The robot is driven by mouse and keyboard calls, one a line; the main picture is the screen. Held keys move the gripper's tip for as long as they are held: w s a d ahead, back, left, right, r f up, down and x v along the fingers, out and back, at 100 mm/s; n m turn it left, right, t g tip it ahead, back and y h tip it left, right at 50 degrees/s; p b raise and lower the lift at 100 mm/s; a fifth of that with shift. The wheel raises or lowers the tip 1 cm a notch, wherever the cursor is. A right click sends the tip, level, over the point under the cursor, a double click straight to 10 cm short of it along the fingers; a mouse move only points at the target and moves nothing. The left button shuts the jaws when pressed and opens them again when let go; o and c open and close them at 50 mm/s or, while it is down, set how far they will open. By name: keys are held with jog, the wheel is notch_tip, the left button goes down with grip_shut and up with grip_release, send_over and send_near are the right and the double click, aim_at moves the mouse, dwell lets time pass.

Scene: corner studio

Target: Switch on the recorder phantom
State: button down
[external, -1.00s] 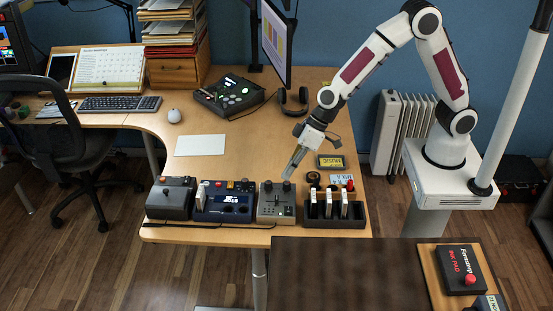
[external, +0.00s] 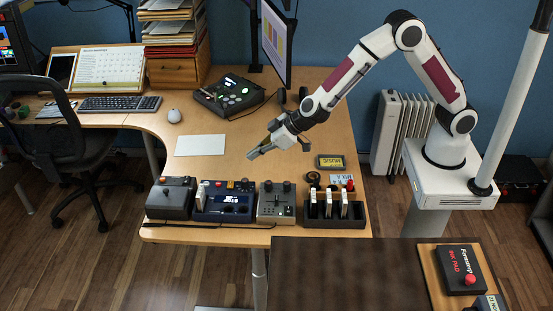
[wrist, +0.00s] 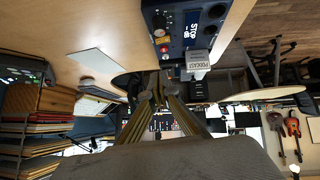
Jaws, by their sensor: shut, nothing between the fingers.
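The recorder (external: 224,207) is a dark blue box with a lit display reading STOP, near the front edge of the wooden desk. A white upright piece (external: 201,190) stands at its left end, and small red and orange controls sit along its back. I cannot tell which control is the phantom switch. In the wrist view the recorder (wrist: 172,22) is at the top, with its display, knobs and buttons turned sideways. My gripper (external: 252,155) is shut and empty, above the desk behind the recorder and apart from it. Its fingers also show in the wrist view (wrist: 154,88).
A grey box with a dark knob (external: 171,198) stands left of the recorder, a grey lever box (external: 276,203) right of it. A black rack with white levers (external: 334,214) is further right. White paper (external: 201,145) lies behind; the desk around it is clear.

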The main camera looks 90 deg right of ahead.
dwell(0.4)
send_over(236, 184)
jog(key=shift+s+a+f, duration=0.1)
jog(key=shift+a+f, duration=0.05)
jog(key=shift+f, duration=1.6)
jog(key=shift+a+f, duration=0.15)
jog(key=shift+f, duration=1.6)
jog(key=shift+d+f, duration=0.15)
jog(key=shift+f, duration=0.85)
jog(key=shift+d+f, duration=0.1)
jog(key=shift+f, duration=0.85)
jog(key=shift+f, duration=0.15)
jog(key=shift+d+f, duration=0.1)
jog(key=shift+f, duration=0.05)
jog(key=shift+a+r, duration=0.25)
jog(key=shift+a, duration=0.55)
